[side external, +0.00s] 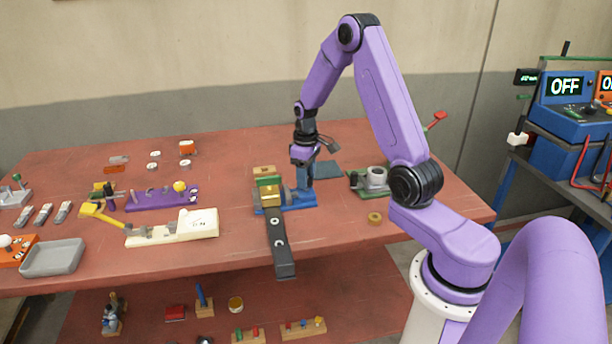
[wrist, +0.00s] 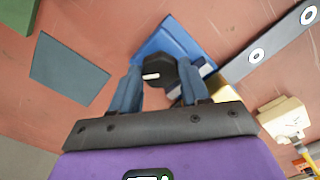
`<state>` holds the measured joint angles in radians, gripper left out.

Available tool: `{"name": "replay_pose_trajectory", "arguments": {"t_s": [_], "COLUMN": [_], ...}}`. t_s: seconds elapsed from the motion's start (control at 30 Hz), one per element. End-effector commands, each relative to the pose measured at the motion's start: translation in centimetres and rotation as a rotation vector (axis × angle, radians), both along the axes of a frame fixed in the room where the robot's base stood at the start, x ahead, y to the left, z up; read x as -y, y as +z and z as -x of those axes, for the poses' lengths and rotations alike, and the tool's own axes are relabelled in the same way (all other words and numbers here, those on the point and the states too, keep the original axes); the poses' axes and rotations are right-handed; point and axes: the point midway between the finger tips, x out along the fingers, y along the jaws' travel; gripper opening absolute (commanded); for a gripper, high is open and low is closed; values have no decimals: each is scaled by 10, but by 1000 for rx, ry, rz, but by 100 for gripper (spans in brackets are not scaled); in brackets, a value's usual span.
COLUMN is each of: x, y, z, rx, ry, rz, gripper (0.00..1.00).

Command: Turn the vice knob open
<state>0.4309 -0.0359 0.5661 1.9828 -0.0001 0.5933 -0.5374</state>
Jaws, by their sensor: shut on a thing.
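The vice has a blue base (side external: 298,204) and a brass-coloured jaw block (side external: 270,197), with a green piece (side external: 268,182) behind it, near the middle of the red table. Its base also shows in the wrist view (wrist: 172,38). The vice knob (wrist: 158,72) is black with a white mark, at the right end of the vice. My gripper (side external: 303,184) points down over that end. In the wrist view its two blue-grey fingers (wrist: 160,88) stand on either side of the knob, shut on it. In the side view the fingers and arm mostly hide the knob.
A black bar with holes (side external: 281,252) runs from the vice toward the table's front edge. A grey-blue plate (side external: 327,170) lies right of the gripper. A green-based fixture (side external: 371,190) stands further right, a brass ring (side external: 375,218) in front. A cream fixture (side external: 200,224) is left.

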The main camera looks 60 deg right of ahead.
Motion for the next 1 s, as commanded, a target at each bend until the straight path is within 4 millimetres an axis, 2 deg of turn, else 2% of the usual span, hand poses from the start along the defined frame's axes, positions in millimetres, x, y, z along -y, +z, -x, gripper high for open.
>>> {"name": "replay_pose_trajectory", "arguments": {"t_s": [0.5,0.7,1.0], "x": [0,1,0], "y": [1,1,1], "z": [-1,-1,-1], "rx": [3,4,4], "ry": [452,566,648], "rz": [1,2,2], "gripper": [15,15,15]}}
